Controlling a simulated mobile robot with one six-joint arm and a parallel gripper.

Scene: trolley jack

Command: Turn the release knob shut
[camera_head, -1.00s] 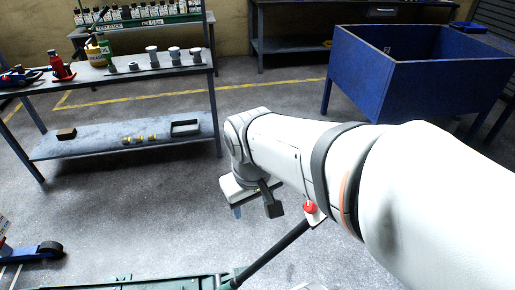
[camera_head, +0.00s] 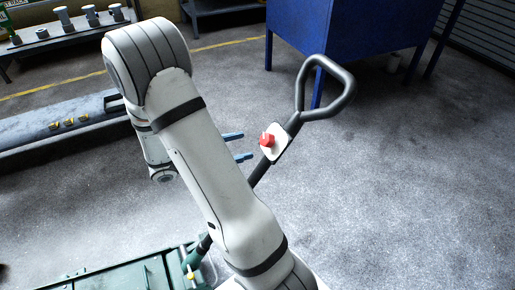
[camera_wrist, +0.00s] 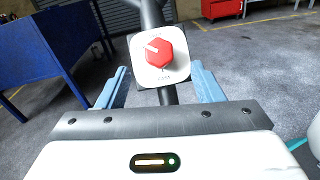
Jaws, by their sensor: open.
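The red release knob (camera_head: 267,140) sits on a white plate (camera_head: 280,146) on the black jack handle (camera_head: 300,115), which slants up to a loop grip. In the wrist view the red hexagonal knob (camera_wrist: 152,52) has a white mark pointing to its upper left, and the white plate (camera_wrist: 160,75) carries small lettering that I cannot read. My gripper (camera_head: 238,146) is open, with its two blue fingers pointing toward the knob from the left. In the wrist view the fingers of my gripper (camera_wrist: 163,82) stand on either side of the plate, apart from the knob.
The green jack body (camera_head: 120,275) lies at the bottom left, partly hidden by my arm. A blue bin (camera_head: 355,40) on legs stands behind the handle. The floor at the right is clear.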

